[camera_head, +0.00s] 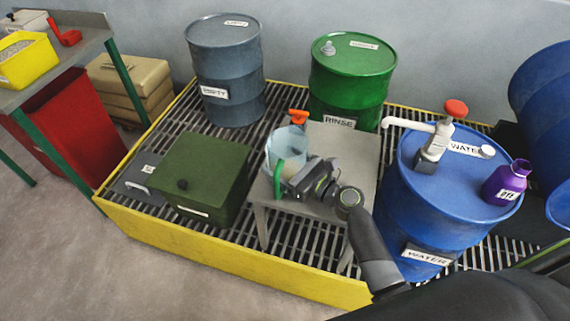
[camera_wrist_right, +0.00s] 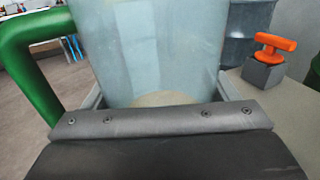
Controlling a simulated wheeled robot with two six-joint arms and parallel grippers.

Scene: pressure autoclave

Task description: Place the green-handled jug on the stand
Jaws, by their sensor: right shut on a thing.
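The clear, pale-blue jug with a green handle (camera_head: 289,147) is upright at the grey stand (camera_head: 329,192), over the left part of its top. I cannot tell whether its base touches the surface. My right gripper (camera_head: 297,181) reaches in from the right and is shut on the jug body. In the right wrist view the jug (camera_wrist_right: 155,45) fills the middle between the fingers of the gripper (camera_wrist_right: 160,100), its green handle on the left. My left gripper is not in view.
An orange-handled valve (camera_head: 298,118) is behind the jug. A green box (camera_head: 200,172) stands left, a green RINSE drum (camera_head: 350,80) behind. A blue WATER drum (camera_head: 430,200) with a pump and purple bottle (camera_head: 506,182) stands right. A yellow-edged grating (camera_head: 230,255) lies below.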

